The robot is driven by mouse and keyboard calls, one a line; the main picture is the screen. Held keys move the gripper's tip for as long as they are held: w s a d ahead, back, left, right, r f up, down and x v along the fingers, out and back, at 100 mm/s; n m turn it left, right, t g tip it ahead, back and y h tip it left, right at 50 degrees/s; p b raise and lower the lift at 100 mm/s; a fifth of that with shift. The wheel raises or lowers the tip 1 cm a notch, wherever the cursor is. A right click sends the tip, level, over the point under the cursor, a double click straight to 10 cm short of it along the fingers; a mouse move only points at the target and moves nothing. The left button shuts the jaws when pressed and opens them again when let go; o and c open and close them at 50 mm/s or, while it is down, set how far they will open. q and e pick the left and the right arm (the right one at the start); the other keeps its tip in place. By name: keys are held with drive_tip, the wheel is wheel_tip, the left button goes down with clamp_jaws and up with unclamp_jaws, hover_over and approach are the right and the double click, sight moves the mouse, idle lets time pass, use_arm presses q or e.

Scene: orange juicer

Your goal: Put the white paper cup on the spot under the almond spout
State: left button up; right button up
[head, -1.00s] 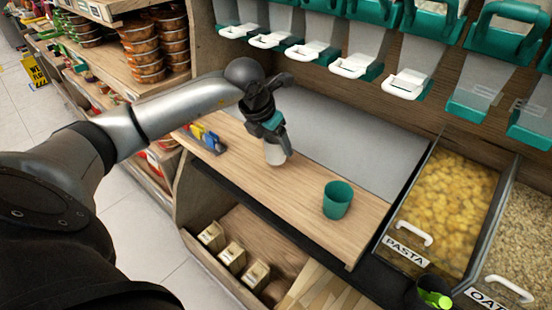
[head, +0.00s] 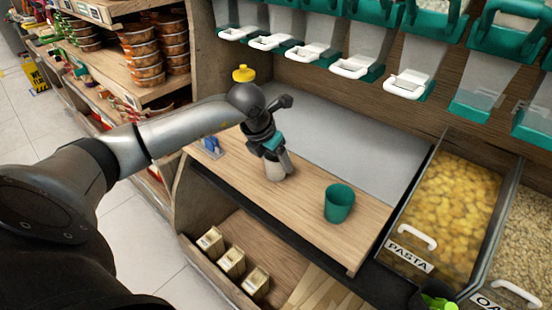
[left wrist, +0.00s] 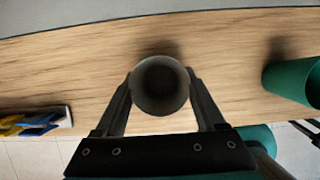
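The white paper cup (head: 276,169) is at my left gripper over the wooden counter, left of a green cup. In the left wrist view I look down into the cup's shaded opening (left wrist: 160,86). My left gripper (head: 272,155) has one finger along each side of the cup, and both fingers look closed against it (left wrist: 160,100). I cannot tell whether the cup's base touches the counter. A row of dispensers with white spout levers (head: 350,68) hangs above the counter's back. No almond label is readable.
The green cup (head: 339,204) stands on the wooden counter (head: 308,208). It also shows in the left wrist view (left wrist: 292,82). A grey surface (head: 345,140) behind the counter is clear. Bins of pasta (head: 455,205) and oats (head: 523,240) lie at the right.

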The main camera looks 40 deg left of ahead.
use_arm(q)
drive_tip(key=o, duration=0.4)
drive_tip(key=shift+o, duration=0.2)
drive_tip(key=shift+r, duration=0.15)
